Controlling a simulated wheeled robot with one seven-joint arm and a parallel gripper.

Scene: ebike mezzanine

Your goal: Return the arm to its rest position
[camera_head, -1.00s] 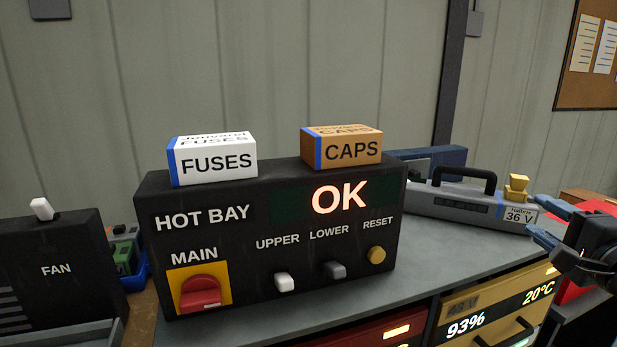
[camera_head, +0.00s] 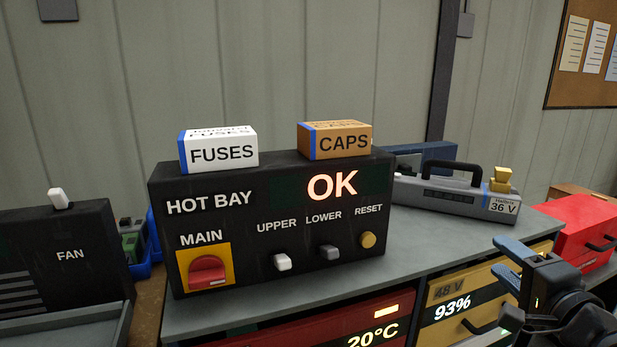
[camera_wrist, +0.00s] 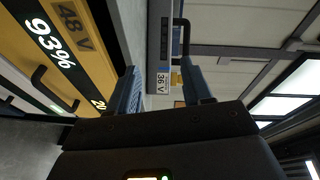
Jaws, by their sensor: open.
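My gripper (camera_head: 527,262) is at the lower right of the head view, in front of the bench's right part, with blue fingers apart and nothing between them. In the wrist view my gripper (camera_wrist: 163,92) also shows its two blue fingers spread and empty. Past the fingers, the grey battery pack (camera_wrist: 159,60) marked 36 V appears sideways, apart from them. My arm's dark links fill the lower right corner of the head view.
The black HOT BAY panel (camera_head: 235,241) carries a FUSES box (camera_head: 222,153) and a CAPS box (camera_head: 343,143). The 36 V battery pack (camera_head: 440,198) lies right of it. A yellow 48 V drawer (camera_head: 448,329) is near my gripper. A red case (camera_head: 575,235) stands far right.

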